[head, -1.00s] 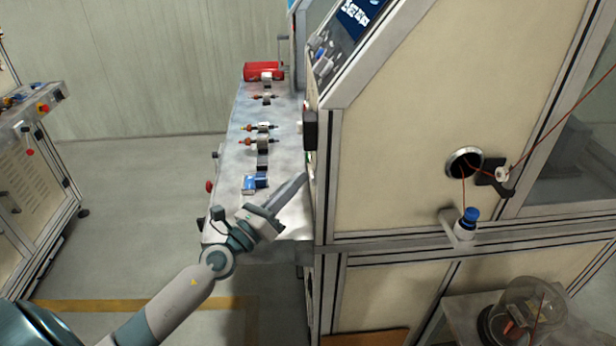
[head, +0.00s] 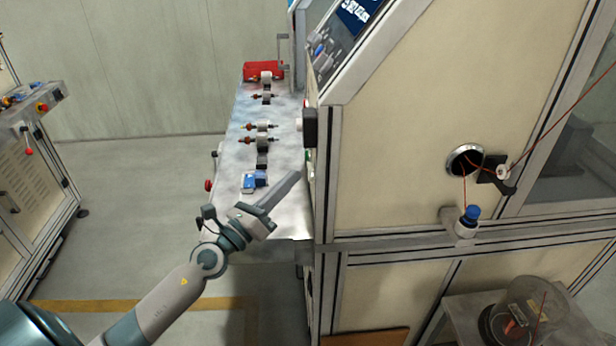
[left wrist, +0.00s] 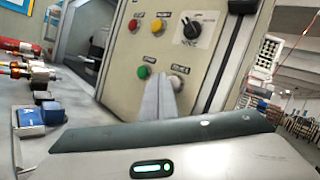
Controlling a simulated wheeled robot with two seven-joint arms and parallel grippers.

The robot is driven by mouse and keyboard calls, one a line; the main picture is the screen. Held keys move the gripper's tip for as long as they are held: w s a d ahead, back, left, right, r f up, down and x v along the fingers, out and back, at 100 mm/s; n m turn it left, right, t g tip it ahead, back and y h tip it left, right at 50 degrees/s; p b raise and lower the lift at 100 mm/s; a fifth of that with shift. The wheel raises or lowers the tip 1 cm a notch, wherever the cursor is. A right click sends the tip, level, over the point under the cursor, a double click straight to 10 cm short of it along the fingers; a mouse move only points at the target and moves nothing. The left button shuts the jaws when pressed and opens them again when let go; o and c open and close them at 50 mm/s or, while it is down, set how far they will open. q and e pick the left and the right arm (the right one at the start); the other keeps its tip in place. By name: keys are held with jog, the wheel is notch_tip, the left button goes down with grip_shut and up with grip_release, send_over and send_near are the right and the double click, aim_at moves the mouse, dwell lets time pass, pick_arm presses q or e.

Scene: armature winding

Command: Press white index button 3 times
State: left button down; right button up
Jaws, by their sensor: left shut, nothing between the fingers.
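The control panel (left wrist: 125,60) shows in the left wrist view, with a white button (left wrist: 180,70) at its lower right and a green button (left wrist: 143,72) to the left of it. My left gripper (left wrist: 160,80) is shut and empty. Its long fingers point at the panel and overlap the left edge of the white button in that view. In the head view my left gripper (head: 297,176) is a little left of the machine's side, with a small gap. The panel face is nearly edge-on there, so the white button cannot be made out. My right gripper is out of view.
The panel also has a red button (left wrist: 135,24), a yellow button (left wrist: 157,25) and a black rotary switch (left wrist: 190,30). A metal bench (head: 230,160) with several armatures and a blue box (head: 255,180) lies beside the machine (head: 400,120). Open floor is to the left.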

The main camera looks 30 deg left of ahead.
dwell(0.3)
pick_arm(q)
jog(key=shift+s+a+b, duration=0.45)
jog(key=shift+a+b, duration=0.05)
jog(key=shift+a, duration=0.2)
jog(key=shift+s+a+b, duration=0.4)
jog(key=shift+a+b, duration=0.1)
jog(key=shift+a, duration=0.25)
jog(key=shift+s+a+b, duration=0.45)
jog(key=shift+a+b, duration=0.05)
jog(key=shift+a, duration=0.2)
